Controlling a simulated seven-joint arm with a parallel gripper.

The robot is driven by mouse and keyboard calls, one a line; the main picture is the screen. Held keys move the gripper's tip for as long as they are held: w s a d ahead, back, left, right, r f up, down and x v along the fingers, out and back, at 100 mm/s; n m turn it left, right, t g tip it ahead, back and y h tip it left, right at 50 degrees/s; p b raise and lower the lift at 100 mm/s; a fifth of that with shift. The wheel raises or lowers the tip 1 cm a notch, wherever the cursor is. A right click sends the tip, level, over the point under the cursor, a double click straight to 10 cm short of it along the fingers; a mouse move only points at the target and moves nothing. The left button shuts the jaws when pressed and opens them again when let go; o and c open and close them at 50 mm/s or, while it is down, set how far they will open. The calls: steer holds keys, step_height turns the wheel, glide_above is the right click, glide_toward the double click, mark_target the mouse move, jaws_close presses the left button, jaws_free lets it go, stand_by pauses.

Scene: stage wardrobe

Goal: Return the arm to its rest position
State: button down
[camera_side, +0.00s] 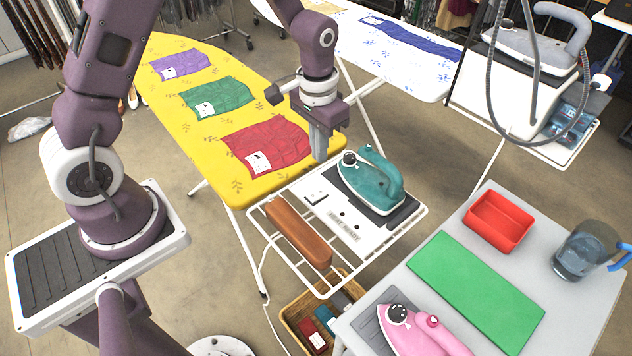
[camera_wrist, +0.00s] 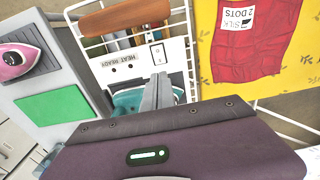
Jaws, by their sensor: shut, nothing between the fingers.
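My gripper (camera_side: 319,153) points down, shut and empty, above the near right end of the yellow ironing board, between the red cloth and the teal iron. In the wrist view my gripper (camera_wrist: 159,80) shows as closed grey fingers in front of the teal iron (camera_wrist: 130,100), covering part of it. The teal iron (camera_side: 372,182) stands on the wire rack's plate at the end of the board. The red folded cloth (camera_side: 268,147) lies flat on the yellow board (camera_side: 165,95), its label facing up; it also shows in the wrist view (camera_wrist: 250,45).
Green (camera_side: 217,97) and purple (camera_side: 180,64) cloths lie farther along the board. A brown wooden block (camera_side: 298,232) lies on the rack (camera_side: 395,238). The grey table holds a pink iron (camera_side: 415,330), green mat (camera_side: 475,290), red tray (camera_side: 499,222) and water jug (camera_side: 585,252). A basket (camera_side: 291,322) sits below.

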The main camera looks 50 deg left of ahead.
steer(key=s+r+t, duration=0.1)
steer(key=s+r, duration=0.3)
steer(key=r, duration=0.4)
steer(key=s+r+t, duration=0.2)
steer(key=s+r, duration=0.3)
steer(key=r, duration=0.3)
steer(key=s+r+t, duration=0.1)
steer(key=s+r, duration=0.1)
steer(key=s, duration=0.4)
steer(key=s+d+r+t, duration=0.1)
steer(key=s+r, duration=0.1)
steer(key=s, duration=0.5)
steer(key=shift+r, duration=0.3)
